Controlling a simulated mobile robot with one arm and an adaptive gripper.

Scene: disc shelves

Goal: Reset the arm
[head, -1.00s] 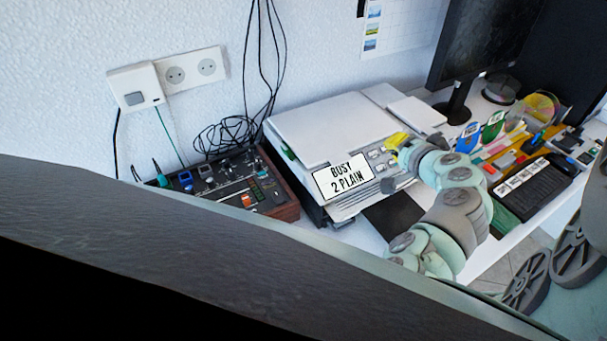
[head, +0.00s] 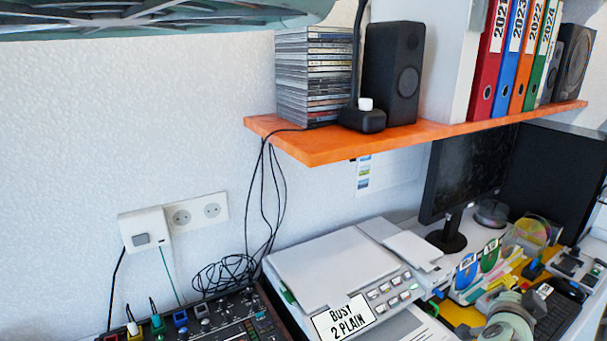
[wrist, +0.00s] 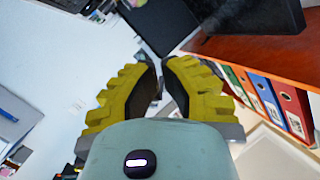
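My gripper (wrist: 161,62) shows in the wrist view, with two yellow ridged fingers and dark inner pads. The fingertips are close together with only a narrow gap, and I see nothing held between them. The fingers point toward the upper part of the picture, past the wall and the orange shelf (wrist: 245,45).
The orange shelf (head: 330,148) carries a stack of disc cases (head: 310,80), a speaker (head: 392,75) and several binders (head: 520,60). Below are a printer (head: 335,265), a mixer (head: 235,320), a monitor (head: 465,175) and a keyboard (head: 562,315). Black cables (head: 265,200) hang along the wall.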

